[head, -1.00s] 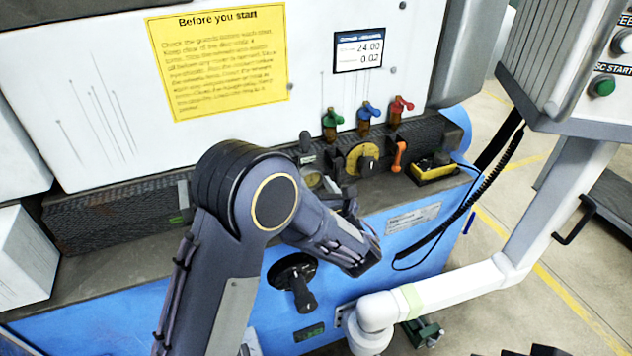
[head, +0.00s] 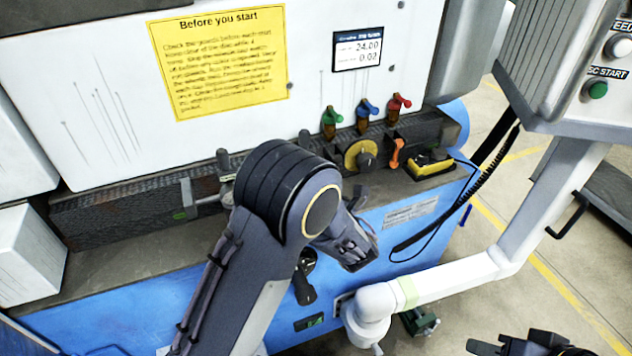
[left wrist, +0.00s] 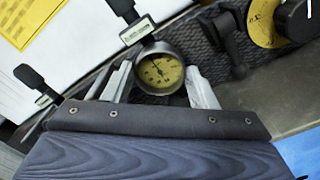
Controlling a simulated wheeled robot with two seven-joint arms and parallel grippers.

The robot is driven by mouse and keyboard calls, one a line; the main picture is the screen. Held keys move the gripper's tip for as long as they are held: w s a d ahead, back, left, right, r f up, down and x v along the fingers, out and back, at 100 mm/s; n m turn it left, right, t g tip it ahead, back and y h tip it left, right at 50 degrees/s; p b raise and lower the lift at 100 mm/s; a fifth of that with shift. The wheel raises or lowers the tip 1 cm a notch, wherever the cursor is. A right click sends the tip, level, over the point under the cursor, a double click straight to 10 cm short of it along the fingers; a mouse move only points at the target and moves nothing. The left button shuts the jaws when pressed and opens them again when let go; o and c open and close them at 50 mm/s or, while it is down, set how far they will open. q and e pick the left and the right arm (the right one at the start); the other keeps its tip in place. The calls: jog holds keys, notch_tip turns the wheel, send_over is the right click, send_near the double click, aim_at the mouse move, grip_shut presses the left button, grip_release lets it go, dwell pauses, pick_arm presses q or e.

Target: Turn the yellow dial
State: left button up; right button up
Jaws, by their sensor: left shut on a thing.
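The yellow dial (head: 361,155) with its black centre knob is mounted on the machine's dark ledge. It also shows in part at the upper right of the left wrist view (left wrist: 262,24). My left gripper (left wrist: 160,70) has its two pale fingers on either side of a round gauge (left wrist: 160,74) with a yellowish face and a needle, shut on it. The gripper is left of the dial and apart from it. In the head view my left arm hides the gauge and most of the gripper. My right gripper (head: 530,345) shows only in part at the lower right edge.
Green (head: 329,122), blue (head: 364,116) and red (head: 397,107) valves stand above the dial. An orange lever (head: 396,152) and a yellow-black box (head: 429,163) are right of it. Black levers (left wrist: 38,84) flank the gauge. A white pipe arm (head: 440,285) crosses in front.

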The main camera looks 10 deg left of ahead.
pick_arm(q)
jog(key=o, duration=1)
jog(key=b+v, duration=0.1)
jog(key=v, duration=0.6)
jog(key=shift+s+d+b, duration=0.25)
jog(key=shift+s+b, duration=0.1)
